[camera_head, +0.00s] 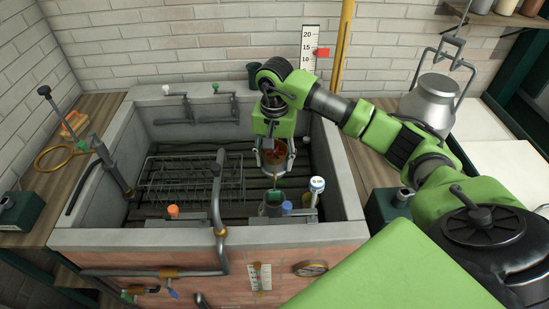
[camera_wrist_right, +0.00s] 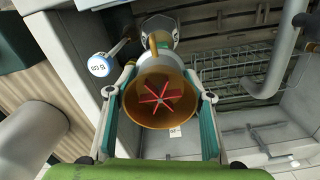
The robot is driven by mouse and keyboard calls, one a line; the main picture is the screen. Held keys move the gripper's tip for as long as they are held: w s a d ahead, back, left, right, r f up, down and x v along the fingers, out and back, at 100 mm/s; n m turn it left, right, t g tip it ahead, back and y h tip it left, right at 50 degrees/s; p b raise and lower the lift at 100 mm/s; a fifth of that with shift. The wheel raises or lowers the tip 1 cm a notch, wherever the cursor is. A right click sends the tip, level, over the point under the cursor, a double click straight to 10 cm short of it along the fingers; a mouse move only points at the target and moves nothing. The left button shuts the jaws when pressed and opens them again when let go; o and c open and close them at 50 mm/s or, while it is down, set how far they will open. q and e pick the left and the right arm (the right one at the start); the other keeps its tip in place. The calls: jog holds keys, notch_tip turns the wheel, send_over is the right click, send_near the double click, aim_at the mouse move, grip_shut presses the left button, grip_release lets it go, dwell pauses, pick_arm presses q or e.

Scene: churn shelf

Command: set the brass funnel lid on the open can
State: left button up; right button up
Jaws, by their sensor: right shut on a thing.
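My right gripper (camera_head: 273,165) points down over the sink, its fingers on either side of the brass funnel lid (camera_head: 274,155). In the right wrist view the gripper (camera_wrist_right: 162,105) is shut on the lid (camera_wrist_right: 135,105), whose wide brass mouth faces the camera with a red spoked piece inside. A pale rounded body and a brass loop show just beyond the lid; I cannot tell whether the pale body is the open can or whether it touches the lid. A large grey metal can (camera_head: 428,105) stands at the right with a raised bail. My left gripper is not in view.
The stone sink (camera_head: 90,238) holds a wire rack (camera_head: 185,180) at its left. A white-topped gauge (camera_head: 317,184), a blue knob (camera_head: 287,207) and an orange knob (camera_head: 173,211) stand at its front, beside a bent pipe (camera_head: 217,195). Taps (camera_head: 180,95) line the back wall.

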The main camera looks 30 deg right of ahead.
aim_at(275, 191)
jog(key=shift+f+b, duration=1.5)
jog(key=shift+f, duration=0.45)
jog(key=shift+f+b, duration=2.9)
jog(key=shift+f, duration=0.15)
jog(key=shift+f+b, duration=1.8)
jog(key=shift+f, duration=0.15)
jog(key=shift+f+b, duration=0.3)
jog(key=o, duration=1.4)
notch_tip(275, 191, up, 12)
jog(key=shift+r, duration=0.1)
